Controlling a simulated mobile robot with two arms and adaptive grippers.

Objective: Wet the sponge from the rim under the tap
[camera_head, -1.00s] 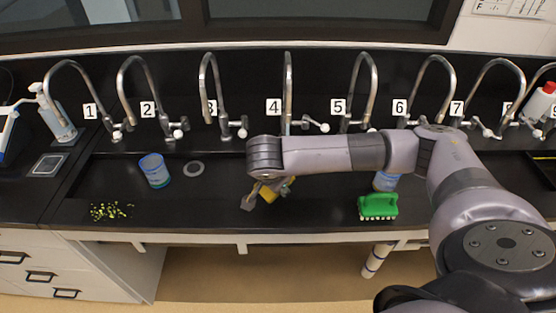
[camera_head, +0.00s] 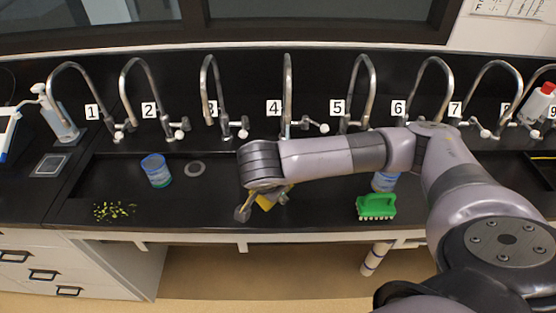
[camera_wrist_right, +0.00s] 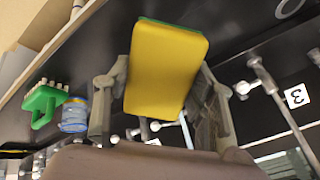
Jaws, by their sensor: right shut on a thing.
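A yellow sponge with a green backing (camera_wrist_right: 165,70) is held between the two fingers of my right gripper (camera_wrist_right: 160,100), which is shut on it. In the head view the sponge (camera_head: 268,200) shows partly below my right wrist, and the right gripper (camera_head: 258,204) is mostly hidden by the arm. It is near the front part of the sink, below tap 4 (camera_head: 288,90) and tap 3 (camera_head: 207,90). No water stream is visible at any tap. My left gripper is not in view.
A blue-banded beaker (camera_head: 156,171) stands in the sink at left; another (camera_head: 384,182) is partly behind my arm. Yellow-green bits (camera_head: 114,211) lie front left. A dark drain ring (camera_head: 195,169) is near the back.

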